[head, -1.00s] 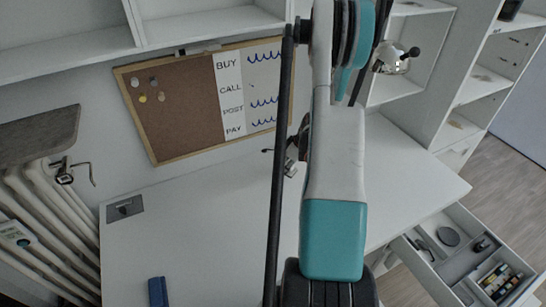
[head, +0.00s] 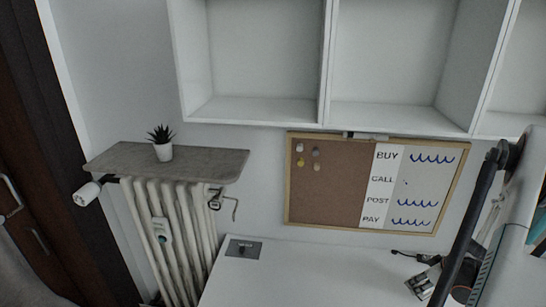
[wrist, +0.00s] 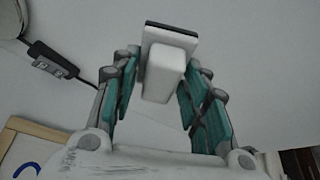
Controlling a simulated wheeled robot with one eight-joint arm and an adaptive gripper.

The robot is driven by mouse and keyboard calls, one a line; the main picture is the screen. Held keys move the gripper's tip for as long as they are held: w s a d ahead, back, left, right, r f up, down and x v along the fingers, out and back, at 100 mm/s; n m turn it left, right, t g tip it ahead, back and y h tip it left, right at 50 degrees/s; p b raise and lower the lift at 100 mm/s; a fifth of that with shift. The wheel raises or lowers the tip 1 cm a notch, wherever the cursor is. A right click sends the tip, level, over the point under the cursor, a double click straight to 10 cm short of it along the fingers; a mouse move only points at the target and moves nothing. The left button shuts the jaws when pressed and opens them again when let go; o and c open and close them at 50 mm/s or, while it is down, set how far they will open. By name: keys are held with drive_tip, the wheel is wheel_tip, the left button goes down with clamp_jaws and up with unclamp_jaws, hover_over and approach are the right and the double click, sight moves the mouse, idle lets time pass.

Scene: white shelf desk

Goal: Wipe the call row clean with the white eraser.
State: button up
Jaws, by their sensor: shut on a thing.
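The white eraser (wrist: 163,74) with a dark pad is held between the teal fingers of my gripper (wrist: 163,80), in the wrist view. It appears clear of the board, whose wooden frame shows at the lower left there. In the head view the framed board (head: 330,210) hangs on the wall, cork at left and white at right. The CALL row (head: 406,181) is bare except for a small dark speck. The BUY, POST and PAY rows carry blue wavy lines. My arm at the right edge covers part of the desk.
The white desk (head: 310,275) lies below the board, with a dark plate (head: 243,248) at its left. White shelves (head: 265,110) are above. A radiator (head: 180,230) and a potted plant (head: 163,150) are at left. A black cable switch (wrist: 46,62) is near my gripper.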

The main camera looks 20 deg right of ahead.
drive_tip(key=w+a+r, duration=0.3)
drive_tip(key=w+a, duration=0.5)
drive_tip(key=a, duration=0.3)
drive_tip(key=w+a+r, duration=0.3)
drive_tip(key=w+a, duration=0.4)
drive_tip(key=a, duration=0.4)
drive_tip(key=w+a+r, duration=0.1)
drive_tip(key=a+r, duration=0.2)
drive_tip(key=a, duration=0.9)
drive_tip(key=w+a+r, duration=0.1)
drive_tip(key=a+r, duration=0.2)
drive_tip(key=a, duration=1)
drive_tip(key=shift+r+m, duration=0.2)
drive_tip(key=shift+m, duration=0.1)
drive_tip(key=shift+a, duration=0.1)
